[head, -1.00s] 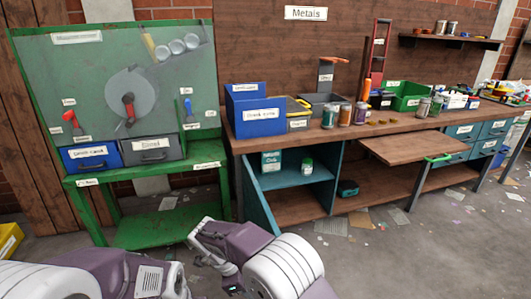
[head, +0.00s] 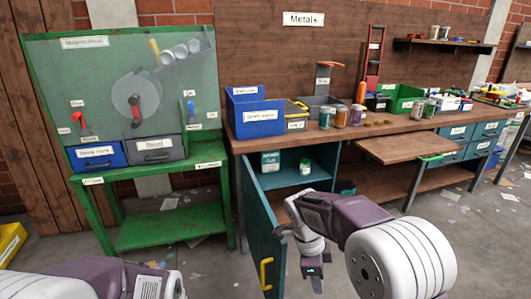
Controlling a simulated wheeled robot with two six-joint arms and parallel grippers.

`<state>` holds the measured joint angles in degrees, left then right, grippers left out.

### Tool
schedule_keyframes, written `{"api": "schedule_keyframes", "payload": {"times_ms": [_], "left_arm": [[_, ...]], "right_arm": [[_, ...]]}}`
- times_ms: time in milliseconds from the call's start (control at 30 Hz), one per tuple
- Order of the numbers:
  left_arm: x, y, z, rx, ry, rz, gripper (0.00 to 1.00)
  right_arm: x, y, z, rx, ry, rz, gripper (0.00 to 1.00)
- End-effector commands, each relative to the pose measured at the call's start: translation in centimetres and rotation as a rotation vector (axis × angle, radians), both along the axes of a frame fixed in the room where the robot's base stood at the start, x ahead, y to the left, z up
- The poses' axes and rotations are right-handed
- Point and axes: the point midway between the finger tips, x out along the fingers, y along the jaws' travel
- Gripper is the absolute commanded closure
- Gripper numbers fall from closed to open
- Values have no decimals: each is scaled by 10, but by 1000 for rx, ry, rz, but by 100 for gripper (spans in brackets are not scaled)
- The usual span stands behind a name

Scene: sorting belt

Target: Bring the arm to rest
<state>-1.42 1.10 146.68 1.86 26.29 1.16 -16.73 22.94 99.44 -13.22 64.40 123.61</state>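My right arm (head: 350,220) reaches in from the lower right, in front of the workbench. Its gripper (head: 314,272) hangs low, pointing down, to the right of the open teal cabinet door (head: 262,235) and apart from its yellow handle (head: 266,273). I see nothing held in it, but its fingers are too small and overlapped to tell open from shut. My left arm (head: 100,280) crosses the bottom left corner; its gripper is out of view.
The workbench (head: 300,140) carries blue and grey bins, several jars and a green bin (head: 405,98). A pull-out board (head: 405,148) juts forward on the right. A green machine stand (head: 150,185) stands on the left. Grey floor with paper scraps lies in front.

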Motion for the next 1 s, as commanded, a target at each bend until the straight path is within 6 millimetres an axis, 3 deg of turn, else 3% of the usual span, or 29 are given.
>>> {"api": "schedule_keyframes", "payload": {"times_ms": [100,200,400,533,700,767,1000], "left_arm": [[0,0,0,0,0,0,64],[0,0,0,0,0,0,64],[0,0,0,0,0,0,64],[0,0,0,0,0,0,64],[0,0,0,0,0,0,64],[0,0,34,0,1,0,64],[0,0,116,0,-1,0,64]], "right_arm": [[-38,-37,-2,86,30,164,77],[-74,-53,-14,157,44,423,77],[-124,-49,-44,213,64,1017,77],[-135,-44,-58,208,78,1338,77],[-120,-43,-59,129,71,1721,77],[-120,-43,-24,129,75,1733,77],[-120,-43,58,131,76,1730,77]]}}
